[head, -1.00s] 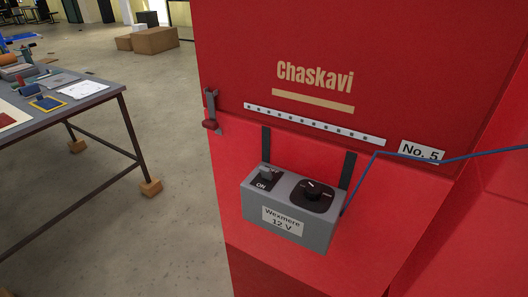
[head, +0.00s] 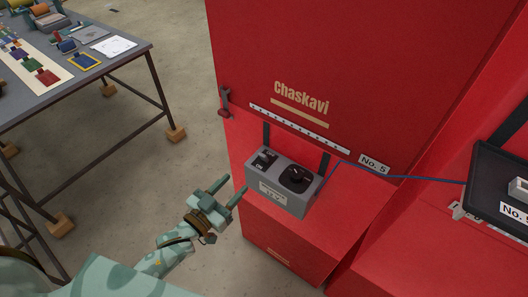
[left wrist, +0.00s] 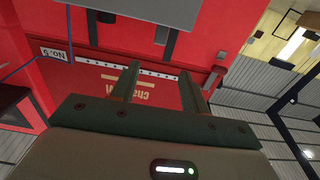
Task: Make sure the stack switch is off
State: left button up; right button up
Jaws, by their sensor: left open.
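A grey box (head: 282,205) hangs by two black straps on the front of the red cabinet (head: 300,60). On its top left is a small switch (head: 267,155) on a black plate with OFF and ON lettering; its exact position is too small to tell. A black round knob (head: 297,175) sits to its right. My left gripper (head: 234,184) is open and empty, left of the box and apart from it. In the left wrist view its two fingers (left wrist: 159,68) point toward the red cabinet, and the box's grey underside (left wrist: 130,8) shows at the top.
A blue cable (head: 400,177) runs right from the box to a black panel (head: 490,180). A small red-handled lever (head: 225,102) is on the cabinet's left edge. A workbench (head: 125,47) with several coloured items stands at left. Bare floor lies between bench and cabinet.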

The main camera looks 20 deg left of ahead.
aim_at(261, 156)
pick_arm(q)
jog(key=x, duration=1.4)
jog(key=shift+d+f, duration=0.1)
jog(key=shift+c, duration=0.3)
jog(key=c, duration=0.9)
